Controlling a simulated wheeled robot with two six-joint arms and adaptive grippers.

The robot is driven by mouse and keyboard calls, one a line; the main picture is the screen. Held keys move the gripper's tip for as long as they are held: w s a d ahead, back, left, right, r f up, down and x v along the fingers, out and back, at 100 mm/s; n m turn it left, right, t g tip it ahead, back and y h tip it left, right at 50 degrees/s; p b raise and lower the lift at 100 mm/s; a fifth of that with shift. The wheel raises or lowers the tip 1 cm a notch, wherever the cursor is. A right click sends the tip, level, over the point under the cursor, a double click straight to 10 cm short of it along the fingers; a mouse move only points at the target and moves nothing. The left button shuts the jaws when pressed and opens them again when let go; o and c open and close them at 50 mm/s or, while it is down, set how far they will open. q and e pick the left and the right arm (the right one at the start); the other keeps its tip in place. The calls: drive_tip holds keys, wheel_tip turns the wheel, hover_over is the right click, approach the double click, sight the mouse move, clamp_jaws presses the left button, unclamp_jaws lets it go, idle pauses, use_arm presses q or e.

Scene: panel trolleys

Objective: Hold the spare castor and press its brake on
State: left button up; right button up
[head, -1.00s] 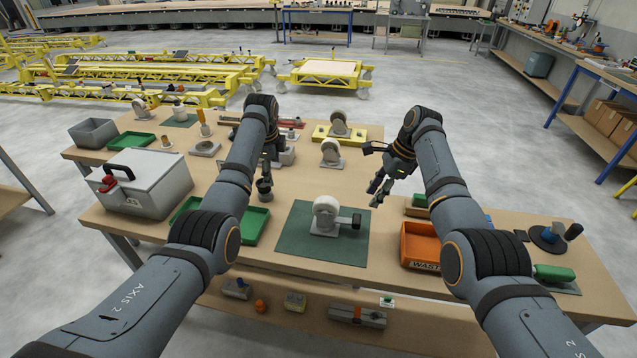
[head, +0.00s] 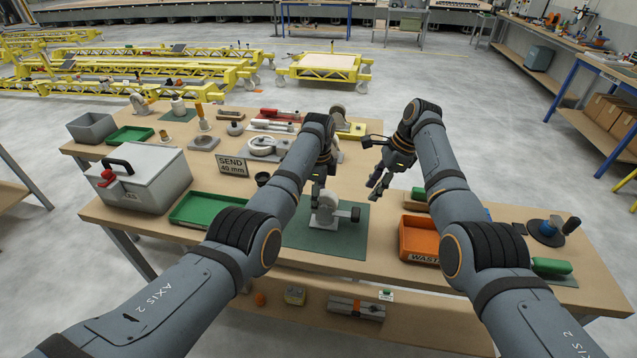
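The spare castor (head: 326,208) stands on the dark green mat (head: 345,241) at the front middle of the bench. Its pale wheel is up, its grey plate lies on the mat, and a dark pedal (head: 355,214) sticks out to the right. My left gripper (head: 318,188) points down just above and behind the wheel. My arm partly hides it, so its finger gap and any contact with the wheel are unclear. My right gripper (head: 372,168) is open and empty, in the air behind and to the right of the castor.
An orange waste bin (head: 419,240) stands right of the mat, a green tray (head: 205,209) left of it. A grey box (head: 140,181) and a "SEND 40 mm" sign (head: 232,165) stand further left. Another castor (head: 337,114) is behind my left arm. The mat's front is clear.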

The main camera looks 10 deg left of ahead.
use_arm(q)
drive_tip(key=shift+f, duration=1.6)
clamp_jaws()
drive_tip(key=c, duration=1.4)
unclamp_jaws()
drive_tip(key=shift+o, duration=0.2)
drive_tip(key=o, duration=0.7)
clamp_jaws()
